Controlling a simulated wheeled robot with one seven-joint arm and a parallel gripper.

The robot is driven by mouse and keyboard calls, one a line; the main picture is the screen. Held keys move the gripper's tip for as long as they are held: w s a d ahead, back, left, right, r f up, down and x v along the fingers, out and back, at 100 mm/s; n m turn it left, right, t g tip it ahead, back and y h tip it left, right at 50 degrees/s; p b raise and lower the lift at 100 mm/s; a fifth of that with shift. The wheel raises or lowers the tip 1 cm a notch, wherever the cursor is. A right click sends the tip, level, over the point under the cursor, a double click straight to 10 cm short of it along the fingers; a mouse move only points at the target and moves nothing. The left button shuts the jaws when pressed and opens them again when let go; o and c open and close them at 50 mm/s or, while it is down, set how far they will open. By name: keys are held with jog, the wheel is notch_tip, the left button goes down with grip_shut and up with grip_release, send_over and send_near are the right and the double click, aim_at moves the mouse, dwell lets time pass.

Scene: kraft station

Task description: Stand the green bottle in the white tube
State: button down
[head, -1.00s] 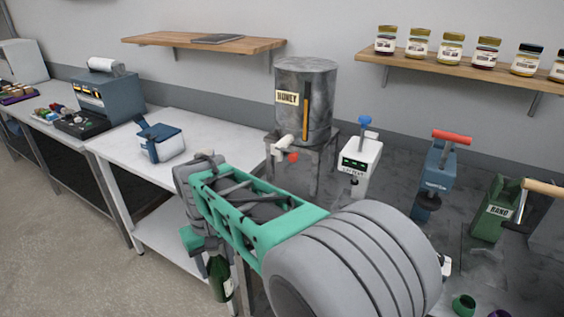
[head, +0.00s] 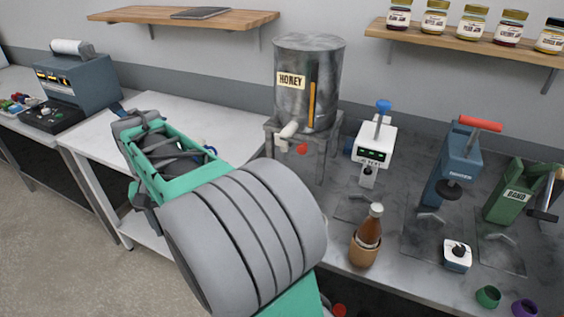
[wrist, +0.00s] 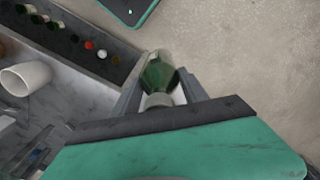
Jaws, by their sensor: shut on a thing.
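My gripper (wrist: 160,84) is shut on the green bottle (wrist: 158,73), which sits between the two fingers in the wrist view. A grey part of the bottle shows nearest the camera. A white cylinder with an open end, apparently the white tube (wrist: 30,75), shows at the left edge of the wrist view on a marbled surface, apart from the bottle. I cannot tell for sure whether it stands upright. In the head view my arm hides the bottle, and I cannot make out the tube there.
A grey rack (wrist: 112,68) with several round items lies beside the bottle in the wrist view. In the head view, a honey tank (head: 308,85) stands behind my arm, with a brown bottle (head: 370,228) in a holder to the right. Open floor (head: 40,240) is at left.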

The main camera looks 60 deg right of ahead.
jog(key=s+d+r+m, duration=0.3)
jog(key=s+d+m, duration=0.25)
jog(key=d, duration=0.25)
jog(key=s+d+r+m, duration=0.3)
jog(key=s+d+m, duration=0.1)
jog(key=d+m, duration=0.4)
jog(key=s+d+r+m, duration=0.4)
jog(key=s+d+m, duration=0.7)
jog(key=s, duration=0.4)
notch_tip(320, 180, down, 7)
jog(key=a+m+b, duration=0.1)
jog(key=b, duration=0.6)
jog(key=shift+w+b, duration=0.3)
jog(key=shift+b, duration=0.05)
jog(key=shift+f, duration=0.15)
jog(key=shift+f+b, duration=1.05)
jog(key=shift+b, duration=0.15)
jog(key=shift+f, duration=0.15)
